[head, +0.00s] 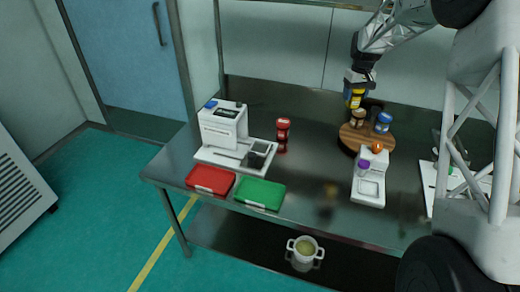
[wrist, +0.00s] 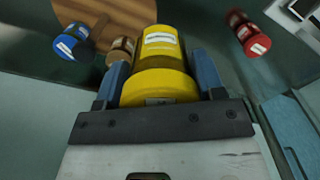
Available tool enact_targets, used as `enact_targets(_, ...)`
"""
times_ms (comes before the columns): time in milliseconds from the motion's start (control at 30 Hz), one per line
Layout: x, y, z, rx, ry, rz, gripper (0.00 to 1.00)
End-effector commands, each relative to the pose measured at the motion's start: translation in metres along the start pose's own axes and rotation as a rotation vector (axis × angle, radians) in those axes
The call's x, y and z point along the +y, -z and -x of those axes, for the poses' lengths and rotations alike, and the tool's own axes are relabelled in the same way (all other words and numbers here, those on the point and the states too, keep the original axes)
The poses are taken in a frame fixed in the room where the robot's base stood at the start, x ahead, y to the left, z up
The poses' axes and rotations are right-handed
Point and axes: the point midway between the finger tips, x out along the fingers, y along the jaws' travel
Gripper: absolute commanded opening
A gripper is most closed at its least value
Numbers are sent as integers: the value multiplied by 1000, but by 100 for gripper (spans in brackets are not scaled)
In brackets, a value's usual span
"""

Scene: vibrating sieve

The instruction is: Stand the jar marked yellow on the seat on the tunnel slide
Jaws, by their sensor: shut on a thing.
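My gripper (head: 358,84) is shut on the yellow jar (head: 355,98), above the back edge of a round wooden board. In the wrist view the blue-grey fingers of my gripper (wrist: 160,82) press both sides of the yellow jar (wrist: 160,48), which has a yellow lid and a white label. A white machine (head: 220,126) at the left of the table has a flat base with a low track and a dark square (head: 262,148). I cannot tell for certain whether this is the tunnel slide and its seat.
The wooden board (head: 350,144) carries a brown jar (head: 357,118) and a blue jar (head: 383,122). A red jar (head: 282,135) stands beside the white machine. A red tray (head: 210,180), a green tray (head: 260,194) and a small white device (head: 369,187) lie in front.

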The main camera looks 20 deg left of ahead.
Motion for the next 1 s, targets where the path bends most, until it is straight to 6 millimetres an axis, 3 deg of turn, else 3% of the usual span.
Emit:
enact_targets(200, 30, -43, 14, 1, 0, -169, 37)
enact_targets(467, 34, -72, 16, 0, 0, -242, 37)
enact_targets(667, 9, -82, 5, 0, 0, -190, 37)
enact_targets(1000, -63, -76, -25, -1, 0, 59, 37)
